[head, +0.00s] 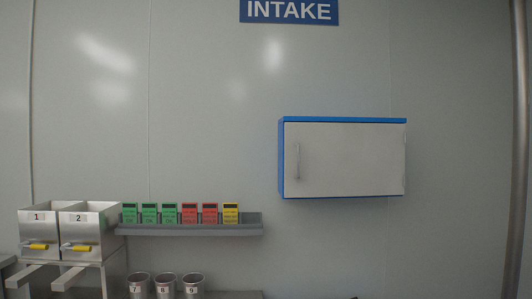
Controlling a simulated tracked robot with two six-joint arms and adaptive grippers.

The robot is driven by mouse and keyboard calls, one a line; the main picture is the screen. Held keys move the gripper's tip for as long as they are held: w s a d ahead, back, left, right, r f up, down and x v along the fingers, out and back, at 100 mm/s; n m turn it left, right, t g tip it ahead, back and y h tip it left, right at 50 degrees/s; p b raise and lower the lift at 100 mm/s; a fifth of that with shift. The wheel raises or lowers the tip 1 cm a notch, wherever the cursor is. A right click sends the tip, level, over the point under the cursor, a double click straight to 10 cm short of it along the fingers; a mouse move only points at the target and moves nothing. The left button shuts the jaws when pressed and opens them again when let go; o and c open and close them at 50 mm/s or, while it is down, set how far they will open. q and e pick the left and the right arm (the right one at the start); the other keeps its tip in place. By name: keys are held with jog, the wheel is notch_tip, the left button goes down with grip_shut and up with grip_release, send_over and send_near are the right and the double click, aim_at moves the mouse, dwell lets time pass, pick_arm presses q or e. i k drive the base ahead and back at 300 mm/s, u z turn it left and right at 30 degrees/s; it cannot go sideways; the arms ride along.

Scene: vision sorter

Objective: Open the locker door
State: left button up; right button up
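The locker (281,160) is a wall-mounted box with a blue frame, at the right of the head view. Its pale grey door (350,160) looks closed against the frame. A vertical bar handle (297,160) is on the door's left side, and small hinge-like parts show at its right edge. Neither my left nor my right gripper shows in the head view.
A grey shelf (190,230) left of the locker holds green, red and yellow boxes. Metal bins 1 (38,229) and 2 (90,225) with yellow handles stand at far left. Numbered metal cups (166,286) stand below. The wall around the locker is clear.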

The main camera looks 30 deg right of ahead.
aim_at(321, 160)
jog(key=z, duration=0.2)
jog(key=i, duration=0.9)
jog(key=z, duration=0.7)
